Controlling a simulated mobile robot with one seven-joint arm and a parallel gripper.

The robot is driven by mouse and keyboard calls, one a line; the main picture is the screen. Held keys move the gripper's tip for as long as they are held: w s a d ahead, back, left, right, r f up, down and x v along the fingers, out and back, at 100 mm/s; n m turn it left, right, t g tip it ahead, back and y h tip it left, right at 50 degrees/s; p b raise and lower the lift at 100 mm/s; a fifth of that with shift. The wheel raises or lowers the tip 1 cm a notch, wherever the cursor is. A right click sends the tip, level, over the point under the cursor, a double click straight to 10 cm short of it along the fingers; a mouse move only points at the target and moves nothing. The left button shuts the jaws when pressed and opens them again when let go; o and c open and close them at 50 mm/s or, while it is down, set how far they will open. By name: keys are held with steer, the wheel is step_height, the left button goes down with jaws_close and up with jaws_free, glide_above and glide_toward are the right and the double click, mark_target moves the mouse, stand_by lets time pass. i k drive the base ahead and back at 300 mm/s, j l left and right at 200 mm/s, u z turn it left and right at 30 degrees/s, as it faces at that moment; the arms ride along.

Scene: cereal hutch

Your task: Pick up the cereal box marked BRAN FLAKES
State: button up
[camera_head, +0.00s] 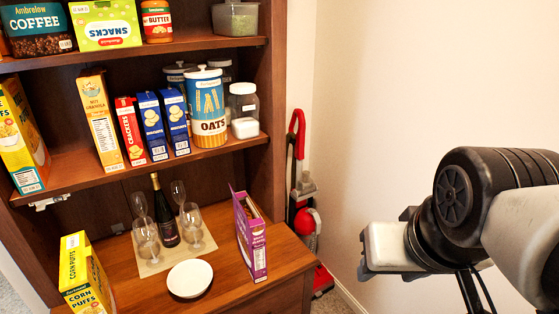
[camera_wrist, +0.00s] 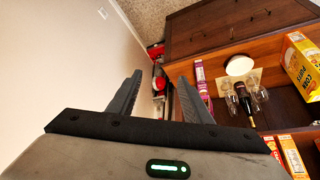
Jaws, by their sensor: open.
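No label that I can read for sure says BRAN FLAKES. A purple cereal box (camera_head: 250,240) stands upright at the right of the hutch counter; its narrow side faces me and its small lettering is hard to read. It also shows in the wrist view (camera_wrist: 202,80), just right of the right finger and partly behind it. A yellow CORN PUFFS box (camera_head: 84,278) stands at the counter's left end. My gripper (camera_wrist: 159,76) is open and empty, its fingers well apart. In the head view it hangs at the right, clear of the hutch and the purple box.
A white bowl (camera_head: 190,278) and a mat (camera_head: 150,262) with several glasses and a dark bottle (camera_head: 166,215) are left of the purple box. Shelves above hold boxes and an OATS canister (camera_head: 207,108). A red vacuum cleaner (camera_head: 305,200) stands between the hutch and the bare wall.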

mark_target(252, 241)
steer(key=j, duration=0.75)
steer(key=k+j, duration=0.15)
steer(key=j, duration=0.65)
steer(key=i+z, duration=0.05)
